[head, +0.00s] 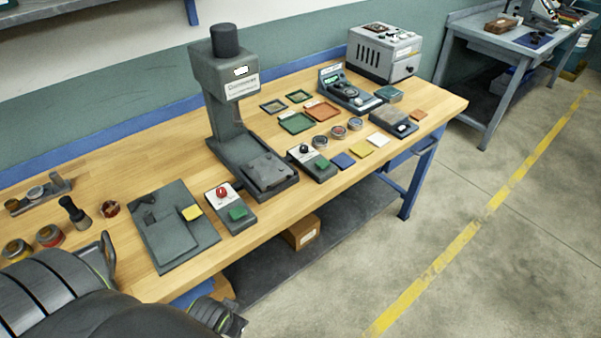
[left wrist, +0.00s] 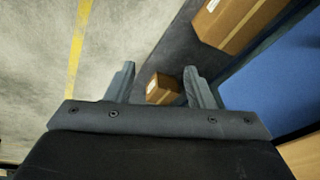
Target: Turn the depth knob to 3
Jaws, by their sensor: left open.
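Two small control boxes stand on the wooden bench in the head view. The nearer control box (head: 238,199) has a red knob (head: 221,192) and a green button (head: 238,212). The other control box (head: 299,155) has a dark knob (head: 304,149) and a green button (head: 321,163). Their markings are too small to read, so I cannot tell which knob is for depth or where it points. My left gripper (left wrist: 160,72) is open and empty in the left wrist view, facing the floor and lower shelf, away from both knobs. My right gripper is not in view.
A tall grey press (head: 226,100) stands behind the boxes. A grey plate (head: 170,240) lies to the left. Tins, trays and coloured tiles crowd the right part of the bench (head: 440,100). Cartons (left wrist: 163,88) sit on the lower shelf. The floor at right is clear.

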